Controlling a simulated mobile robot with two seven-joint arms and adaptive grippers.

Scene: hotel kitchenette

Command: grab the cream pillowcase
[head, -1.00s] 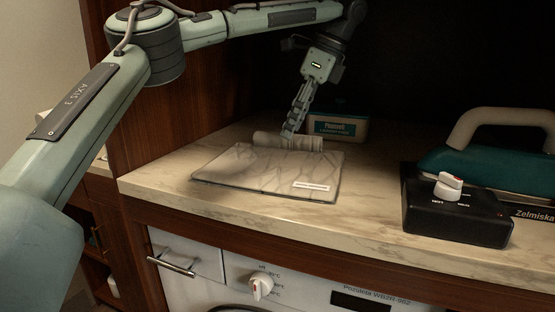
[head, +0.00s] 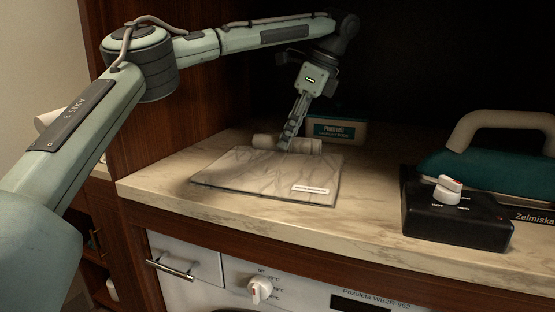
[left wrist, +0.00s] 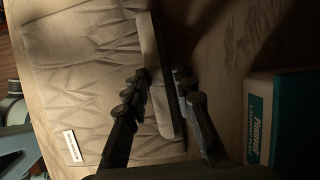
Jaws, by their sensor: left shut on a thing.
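The cream pillowcase (head: 260,174) lies flat and wrinkled on the marble counter, with a small white label near its front right corner. A raised, rolled fold stands along its back edge. The pillowcase (left wrist: 80,85) fills the left half of the left wrist view, where the fold shows as a pale strip between the fingers. My left gripper (head: 286,148) points down at the back edge and is shut on this fold. Its fingers (left wrist: 163,82) lie on either side of the strip. The fingers cover part of the fold in the head view. My right gripper is not in view.
A teal and white laundry box (head: 337,130) stands close behind the gripper, to the right. A black box with a white knob (head: 456,214) and a teal iron (head: 490,168) stand at the right. A wooden side panel (head: 180,100) bounds the counter at left.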

